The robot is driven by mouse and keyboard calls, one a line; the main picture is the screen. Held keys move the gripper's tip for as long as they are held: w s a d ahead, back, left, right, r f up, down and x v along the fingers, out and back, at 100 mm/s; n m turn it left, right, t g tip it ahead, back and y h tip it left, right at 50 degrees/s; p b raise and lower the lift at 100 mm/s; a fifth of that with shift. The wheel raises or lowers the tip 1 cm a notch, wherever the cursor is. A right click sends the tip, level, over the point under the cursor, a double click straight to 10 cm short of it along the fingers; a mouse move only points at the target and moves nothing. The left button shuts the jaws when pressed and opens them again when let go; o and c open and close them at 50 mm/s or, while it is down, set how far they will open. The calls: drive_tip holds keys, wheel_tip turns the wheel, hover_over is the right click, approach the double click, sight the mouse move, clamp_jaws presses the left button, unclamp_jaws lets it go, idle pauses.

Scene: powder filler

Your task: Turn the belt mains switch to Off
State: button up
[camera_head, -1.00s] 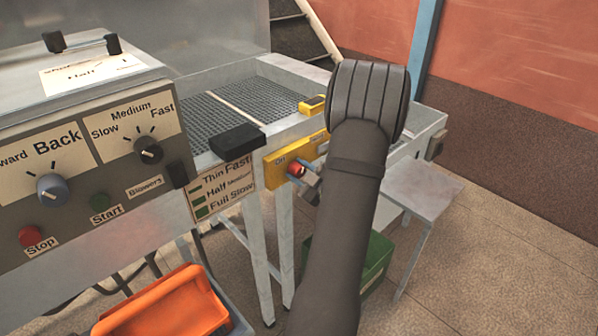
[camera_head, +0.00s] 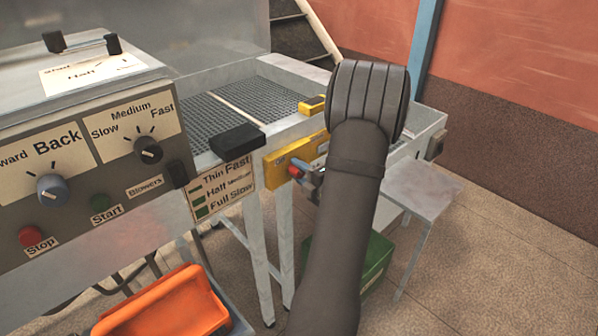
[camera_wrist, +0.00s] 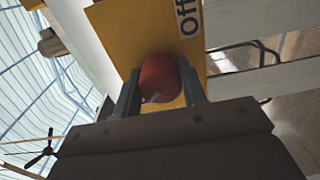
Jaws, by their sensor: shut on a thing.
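The belt mains switch is a red knob (camera_head: 295,171) on a yellow plate (camera_head: 281,161) fixed to the side of the conveyor frame. In the wrist view the red knob (camera_wrist: 160,78) sits between my two fingers, with the yellow plate (camera_wrist: 120,35) behind it and an "off" label (camera_wrist: 187,16) near the plate's upper right. My gripper (camera_wrist: 160,92) is shut on the red knob, with a finger on each side. In the head view my gripper (camera_head: 305,174) shows at the knob, and my arm hides part of the plate.
A control panel (camera_head: 95,165) with knobs and buttons stands at left. A black block (camera_head: 237,140) and a speed label (camera_head: 222,187) sit just left of the switch. An orange bin (camera_head: 165,305) and a green crate (camera_head: 375,262) stand below. A small table (camera_head: 425,188) is at right.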

drive_tip(key=shift+n, duration=1.1)
drive_tip(key=o, duration=1)
drive_tip(key=shift+s+d, duration=0.1)
drive_tip(key=v, duration=1.7)
drive_tip(key=shift+s+r, duration=0.1)
drive_tip(key=x, duration=1.7)
drive_tip(key=shift+w, duration=0.2)
